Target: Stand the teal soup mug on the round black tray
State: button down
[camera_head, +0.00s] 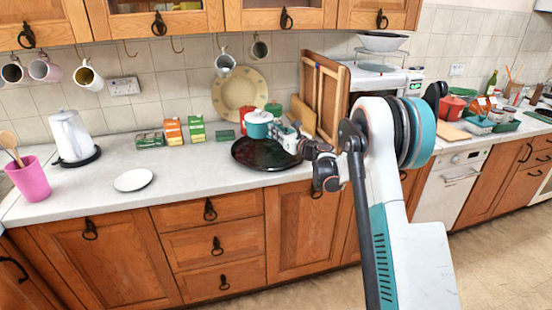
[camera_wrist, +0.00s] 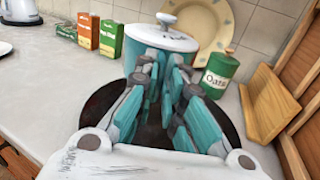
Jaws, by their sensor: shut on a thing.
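The teal soup mug (camera_head: 258,126) has a white lid with a knob. It appears upright over the back part of the round black tray (camera_head: 262,159). In the wrist view the mug (camera_wrist: 160,40) is straight ahead, at my fingertips. My gripper (camera_head: 280,132) comes from the right and is shut on the mug. In the wrist view my gripper's fingers (camera_wrist: 166,64) hide the mug's near lower side and the grip point. The tray (camera_wrist: 98,104) shows below them. I cannot tell whether the mug's base touches the tray.
A green canister (camera_wrist: 219,74) stands close right of the mug, near wooden boards (camera_wrist: 272,100). A cream plate (camera_head: 238,90) leans on the wall behind. Small cartons (camera_head: 173,131) stand to the left. A white saucer (camera_head: 133,180) lies on the counter, with free room around it.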

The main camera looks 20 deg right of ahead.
notch_tip(320, 180, down, 10)
jog(key=b, duration=0.2)
jog(key=shift+f+b, duration=0.1)
jog(key=shift+b, duration=0.3)
jog(key=shift+f, duration=0.15)
jog(key=c, duration=1.7)
grip_release()
jog(key=shift+r, duration=0.2)
jog(key=p+v, duration=0.2)
jog(key=v, duration=1)
jog(key=shift+f+p, duration=0.1)
jog(key=shift+p, duration=0.2)
